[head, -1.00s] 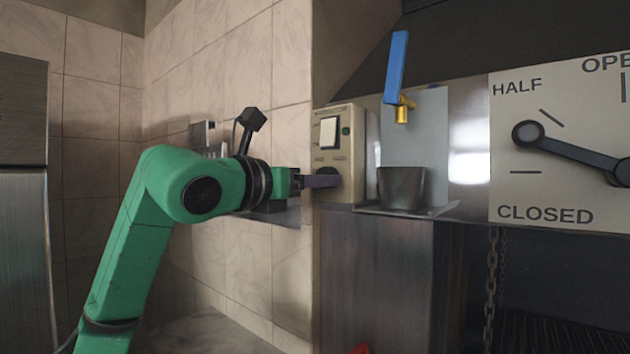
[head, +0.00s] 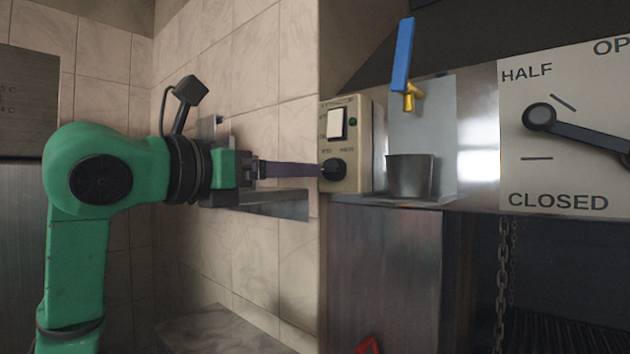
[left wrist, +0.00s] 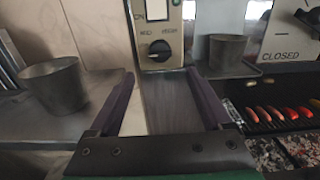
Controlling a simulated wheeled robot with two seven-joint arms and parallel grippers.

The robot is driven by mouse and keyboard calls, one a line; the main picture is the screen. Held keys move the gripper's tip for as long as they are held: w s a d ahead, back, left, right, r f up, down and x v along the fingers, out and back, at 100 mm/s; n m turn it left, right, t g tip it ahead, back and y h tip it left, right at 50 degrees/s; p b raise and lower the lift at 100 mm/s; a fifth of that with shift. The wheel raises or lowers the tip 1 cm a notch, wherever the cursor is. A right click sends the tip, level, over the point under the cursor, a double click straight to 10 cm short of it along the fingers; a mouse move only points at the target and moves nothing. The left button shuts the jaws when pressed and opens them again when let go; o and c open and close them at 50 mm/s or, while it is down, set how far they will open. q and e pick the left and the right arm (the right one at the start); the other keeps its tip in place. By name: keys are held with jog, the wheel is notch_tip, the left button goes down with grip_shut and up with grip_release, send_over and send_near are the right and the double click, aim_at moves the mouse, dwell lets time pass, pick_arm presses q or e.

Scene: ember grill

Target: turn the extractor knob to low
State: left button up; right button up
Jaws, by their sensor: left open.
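The extractor knob (head: 334,170) is a round black dial low on a beige control panel (head: 358,155). It also shows in the left wrist view (left wrist: 160,50), above and between the fingertips. Small labels stand around it, too blurred to read surely, so I cannot tell its setting. My left gripper (head: 318,170), with purple fingers, points at the knob from the left in the head view. In the left wrist view the fingers (left wrist: 159,75) are spread and empty, with the knob apart from them. My right gripper is not in view.
A white rocker switch (head: 338,124) sits above the knob. A metal cup (head: 410,176) stands on a ledge beside the panel, under a blue-handled tap (head: 402,55). A lever dial plate (head: 560,175) is at the right. Another metal cup (left wrist: 55,85) shows left in the wrist view.

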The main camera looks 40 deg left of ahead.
pick_arm(q)
jog(key=s, duration=0.5)
jog(key=shift+s, duration=0.35)
